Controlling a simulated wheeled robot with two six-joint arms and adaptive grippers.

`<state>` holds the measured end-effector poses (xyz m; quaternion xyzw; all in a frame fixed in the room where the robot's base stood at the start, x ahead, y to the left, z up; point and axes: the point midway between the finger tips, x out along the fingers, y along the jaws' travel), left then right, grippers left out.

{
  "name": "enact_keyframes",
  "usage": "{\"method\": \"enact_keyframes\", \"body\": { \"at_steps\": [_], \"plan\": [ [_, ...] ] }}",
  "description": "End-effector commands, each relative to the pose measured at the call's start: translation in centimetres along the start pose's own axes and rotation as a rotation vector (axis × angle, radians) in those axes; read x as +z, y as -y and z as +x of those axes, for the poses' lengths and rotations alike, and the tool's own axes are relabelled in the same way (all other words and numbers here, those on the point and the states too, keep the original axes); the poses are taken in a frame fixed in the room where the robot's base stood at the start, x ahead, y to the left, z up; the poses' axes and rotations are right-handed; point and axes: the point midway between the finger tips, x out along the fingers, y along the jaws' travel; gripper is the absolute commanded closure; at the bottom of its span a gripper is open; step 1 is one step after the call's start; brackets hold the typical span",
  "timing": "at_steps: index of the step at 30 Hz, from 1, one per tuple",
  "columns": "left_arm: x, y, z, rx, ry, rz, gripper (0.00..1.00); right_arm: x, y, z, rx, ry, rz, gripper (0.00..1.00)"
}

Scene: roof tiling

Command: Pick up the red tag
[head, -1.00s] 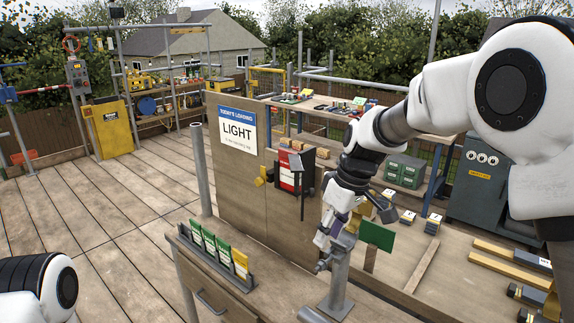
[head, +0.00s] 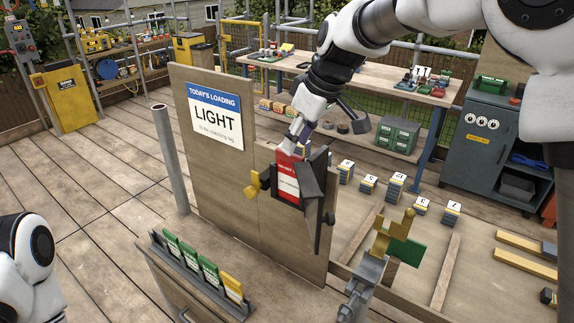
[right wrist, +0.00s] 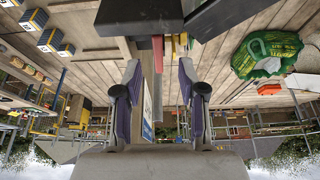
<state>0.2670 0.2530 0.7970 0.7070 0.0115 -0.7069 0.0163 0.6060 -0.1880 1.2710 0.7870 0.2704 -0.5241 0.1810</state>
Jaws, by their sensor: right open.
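The red tag (head: 289,180) stands upright in a dark holder (head: 312,205) on the upright wooden board, its upper part showing with white print on it. My right gripper (head: 298,138) is open just above the tag's top edge, pointing down at it. In the right wrist view the two purple-padded fingers of the right gripper (right wrist: 160,88) are apart. The red tag (right wrist: 158,52) shows there as a narrow red strip, roughly in line with the gap between them. The fingers do not grip it. My left gripper is out of view.
A white sign (head: 216,117) reading LIGHT is on the board left of the holder. A rack of green and yellow cards (head: 202,275) stands on the front bench. A clamp (head: 372,272) with a brass piece and a green plate (head: 405,250) stand at right.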

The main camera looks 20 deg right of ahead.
Motion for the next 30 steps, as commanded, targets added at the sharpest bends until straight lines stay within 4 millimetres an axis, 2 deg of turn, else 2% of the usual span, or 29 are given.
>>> {"method": "enact_keyframes", "body": {
  "at_steps": [4,7,14,15,17,18,30],
  "plan": [
    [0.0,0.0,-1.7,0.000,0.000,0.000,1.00,0.0,-0.1,2.3,-0.003,0.006,0.001,0.59],
    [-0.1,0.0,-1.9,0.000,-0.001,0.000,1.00,0.1,-0.1,4.1,-0.002,0.005,0.000,0.59],
    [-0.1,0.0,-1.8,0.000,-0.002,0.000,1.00,0.1,-0.1,4.8,0.000,0.001,0.001,0.59],
    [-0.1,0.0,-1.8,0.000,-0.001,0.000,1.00,0.1,-0.1,4.8,0.000,0.001,0.001,0.63],
    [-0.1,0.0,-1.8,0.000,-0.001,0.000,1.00,0.1,-0.1,4.8,0.000,0.001,0.001,0.84],
    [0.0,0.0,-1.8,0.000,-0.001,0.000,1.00,0.1,-0.1,4.8,0.000,0.001,0.001,0.98],
    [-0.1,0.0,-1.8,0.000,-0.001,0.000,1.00,0.1,-0.1,4.8,0.000,0.002,0.001,1.00]
  ]
}}
